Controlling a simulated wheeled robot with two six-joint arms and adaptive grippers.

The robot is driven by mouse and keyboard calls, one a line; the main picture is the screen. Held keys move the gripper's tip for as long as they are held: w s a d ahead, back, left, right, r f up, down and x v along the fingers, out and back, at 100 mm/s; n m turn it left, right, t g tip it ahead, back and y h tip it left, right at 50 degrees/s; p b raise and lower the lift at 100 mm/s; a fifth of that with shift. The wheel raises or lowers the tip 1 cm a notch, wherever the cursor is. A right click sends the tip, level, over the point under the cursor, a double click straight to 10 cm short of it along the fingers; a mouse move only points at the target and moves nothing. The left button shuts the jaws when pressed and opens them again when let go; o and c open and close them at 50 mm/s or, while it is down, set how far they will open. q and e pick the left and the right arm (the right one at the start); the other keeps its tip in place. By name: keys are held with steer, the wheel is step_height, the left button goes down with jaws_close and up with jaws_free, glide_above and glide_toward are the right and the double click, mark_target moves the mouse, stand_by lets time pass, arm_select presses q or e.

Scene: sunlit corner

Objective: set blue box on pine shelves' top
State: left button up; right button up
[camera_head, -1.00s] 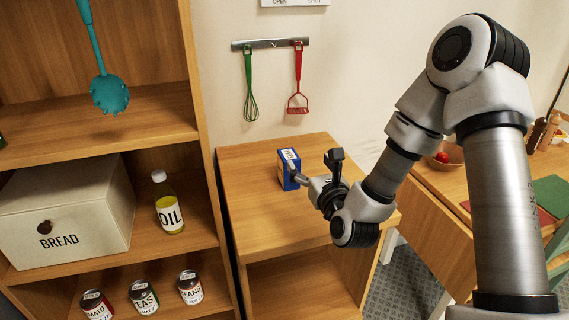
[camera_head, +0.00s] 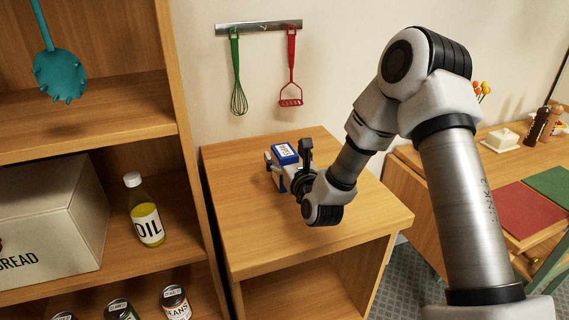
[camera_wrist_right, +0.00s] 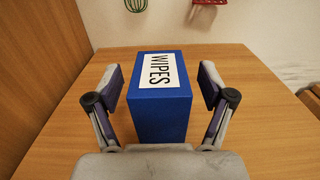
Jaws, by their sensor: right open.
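The blue box (camera_head: 285,152), with a white WIPES label on top, stands upright on a low wooden unit (camera_head: 350,213); in the right wrist view the box (camera_wrist_right: 160,118) is in the middle. My right gripper (camera_head: 287,163) is open, with one finger on each side of the box; the wrist view shows the fingers (camera_wrist_right: 161,82) with a gap on both sides. The gripper hides part of the box in the head view. Tall wooden shelves (camera_head: 187,150) stand at the left; their top is out of view. My left gripper is not in view.
The tall shelves hold a BREAD bin (camera_head: 60,215), an oil bottle (camera_head: 146,212) and several cans. A whisk (camera_head: 237,75) and a red masher (camera_head: 291,70) hang on the wall above the low unit. A desk (camera_head: 418,172) with mats stands at the right.

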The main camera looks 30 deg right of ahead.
steer(key=shift+w+d+f, duration=0.1)
steer(key=shift+w+f, duration=0.1)
steer(key=shift+w, duration=0.35)
steer(key=shift+s+r, duration=0.15)
steer(key=shift+s, duration=0.05)
steer(key=c, duration=1.4)
steer(key=shift+o, duration=0.2)
